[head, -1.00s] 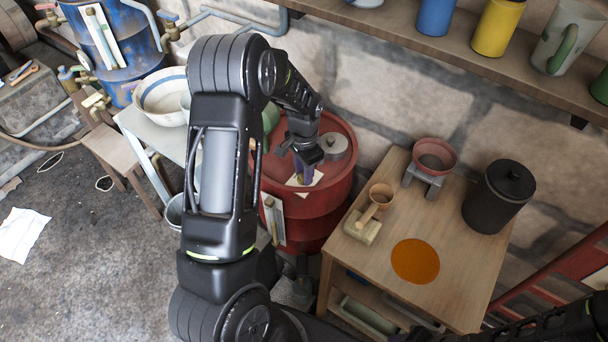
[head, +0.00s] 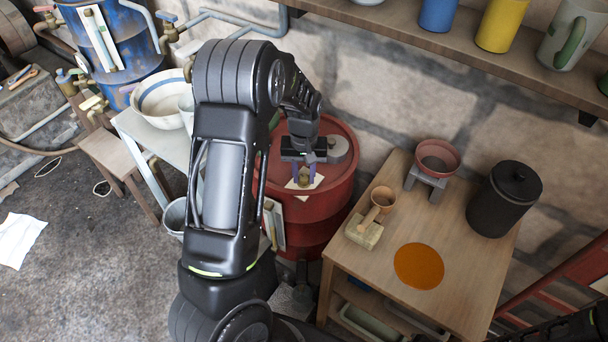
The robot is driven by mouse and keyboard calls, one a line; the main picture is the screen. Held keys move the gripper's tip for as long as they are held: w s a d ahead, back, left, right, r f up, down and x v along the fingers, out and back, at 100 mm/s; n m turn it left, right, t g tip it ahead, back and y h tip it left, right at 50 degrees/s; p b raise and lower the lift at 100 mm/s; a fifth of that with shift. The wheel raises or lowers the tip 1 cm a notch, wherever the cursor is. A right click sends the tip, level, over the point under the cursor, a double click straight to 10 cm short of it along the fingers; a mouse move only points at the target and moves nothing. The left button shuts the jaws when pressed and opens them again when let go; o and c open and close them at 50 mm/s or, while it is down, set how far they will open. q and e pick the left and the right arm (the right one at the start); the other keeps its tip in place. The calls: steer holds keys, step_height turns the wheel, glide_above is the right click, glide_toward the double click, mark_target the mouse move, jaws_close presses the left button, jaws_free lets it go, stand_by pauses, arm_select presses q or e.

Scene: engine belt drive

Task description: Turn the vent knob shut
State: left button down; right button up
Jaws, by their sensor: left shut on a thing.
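The vent knob (head: 304,181) is a small brass-coloured piece on top of the red drum (head: 335,195), standing on a pale square plate. My left gripper (head: 303,176) points down at it from above, with one purple-tipped finger on each side, shut on the knob. The gripper's body hides the knob's upper part. My right gripper is not in view.
A grey round cap (head: 337,148) sits on the drum just right of my gripper. A wooden table (head: 462,270) at the right holds a black lidded pot (head: 503,200), an orange disc (head: 419,265) and bowls. A shelf (head: 470,55) of mugs runs above.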

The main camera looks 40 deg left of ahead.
mark_target(304, 177)
arm_select(q)
steer(key=shift+n, duration=1.3)
steer(key=c, duration=1.1)
jaws_free()
step_height(304, 177, up, 8)
steer(key=shift+f+b, duration=0.1)
steer(key=shift+b, duration=0.2)
